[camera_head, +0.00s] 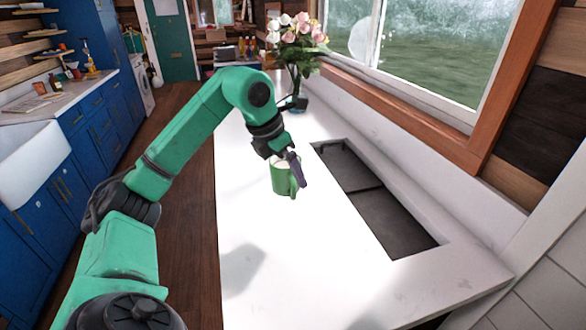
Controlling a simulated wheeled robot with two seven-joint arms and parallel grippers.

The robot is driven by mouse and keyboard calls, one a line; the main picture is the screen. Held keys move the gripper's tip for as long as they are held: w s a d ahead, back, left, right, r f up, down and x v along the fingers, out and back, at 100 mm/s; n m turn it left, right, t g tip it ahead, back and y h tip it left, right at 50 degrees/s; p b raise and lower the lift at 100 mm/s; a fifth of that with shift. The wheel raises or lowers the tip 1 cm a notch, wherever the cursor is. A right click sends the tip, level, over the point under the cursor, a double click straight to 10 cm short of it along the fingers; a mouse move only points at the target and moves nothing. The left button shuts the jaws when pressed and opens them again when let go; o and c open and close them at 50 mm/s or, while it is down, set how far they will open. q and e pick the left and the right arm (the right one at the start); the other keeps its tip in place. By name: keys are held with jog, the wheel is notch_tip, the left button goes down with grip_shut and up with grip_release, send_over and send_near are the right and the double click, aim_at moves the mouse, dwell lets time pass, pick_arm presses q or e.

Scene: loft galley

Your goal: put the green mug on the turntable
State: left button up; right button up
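The green mug (281,181) is upright over the white counter, with its handle on the right side. I cannot tell whether its base touches the counter. My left gripper (293,169) reaches down to it from above. One grey finger lies across the mug's right side near the handle. The other finger is hidden or hard to make out, so I cannot tell whether the gripper is shut on the mug. No turntable can be clearly made out. My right gripper is not in view.
A dark recessed basin (388,218) is set in the counter (305,265) right of the mug. A vase of pink and white flowers (297,45) stands at the counter's far end, with a small dark object (297,104) near its base. The near counter is clear.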

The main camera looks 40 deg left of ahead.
pick_arm(q)
notch_tip(320, 180, down, 9)
jog(key=shift+w+d+f+b, duration=0.1)
jog(key=shift+w+b, duration=0.05)
jog(key=shift+b, duration=0.15)
jog(key=shift+f+p, duration=0.4)
jog(key=shift+f, duration=1.7)
jog(key=shift+f, duration=0.15)
jog(key=o, duration=1.6)
jog(key=shift+c, duration=0.2)
